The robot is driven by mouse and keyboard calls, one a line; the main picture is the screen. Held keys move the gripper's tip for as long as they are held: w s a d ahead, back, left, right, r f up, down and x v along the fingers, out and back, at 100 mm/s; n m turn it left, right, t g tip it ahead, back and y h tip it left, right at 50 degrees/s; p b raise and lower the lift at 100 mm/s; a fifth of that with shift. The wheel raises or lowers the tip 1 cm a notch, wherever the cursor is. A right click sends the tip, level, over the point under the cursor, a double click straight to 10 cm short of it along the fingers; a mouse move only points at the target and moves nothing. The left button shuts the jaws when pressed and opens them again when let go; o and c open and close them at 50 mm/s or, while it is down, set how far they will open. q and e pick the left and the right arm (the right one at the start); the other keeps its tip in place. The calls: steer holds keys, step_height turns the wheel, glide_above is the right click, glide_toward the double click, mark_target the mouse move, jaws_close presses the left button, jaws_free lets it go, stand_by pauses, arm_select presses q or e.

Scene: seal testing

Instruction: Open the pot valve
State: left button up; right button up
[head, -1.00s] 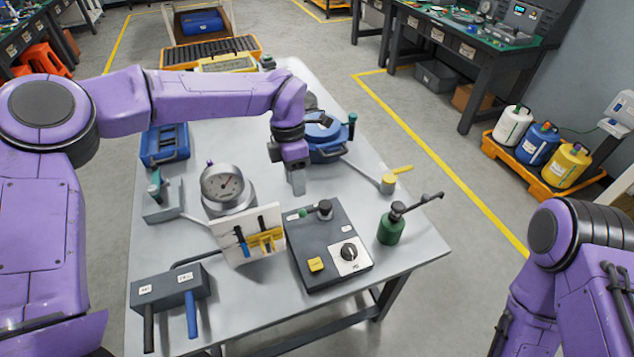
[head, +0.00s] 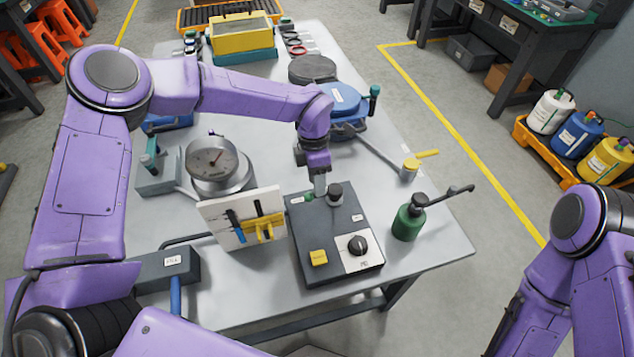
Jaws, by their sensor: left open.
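My left gripper (head: 320,187) is open and points down over the back edge of a dark grey control box (head: 318,240). Its fingertips are beside a black-capped fitting (head: 335,194) and a small green knob (head: 309,196) on that box; I cannot tell whether they touch. A blue lidded pot (head: 345,103) stands behind the gripper, partly hidden by my left arm, with a green-handled fitting (head: 374,92) at its right. A pipe runs from the pot towards a yellow-handled valve (head: 410,166) on the right. My right gripper is out of view; only its arm shows.
A silver gauge vessel (head: 213,165) and a white panel with yellow clips (head: 243,220) stand left of the box. A green bottle with a lever (head: 409,222) stands right of it. The table (head: 430,255) is bare near its right front corner.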

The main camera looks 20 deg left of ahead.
arm_select(q)
steer(key=shift+s+d+f, duration=0.15)
steer(key=shift+f, duration=1.15)
jaws_close()
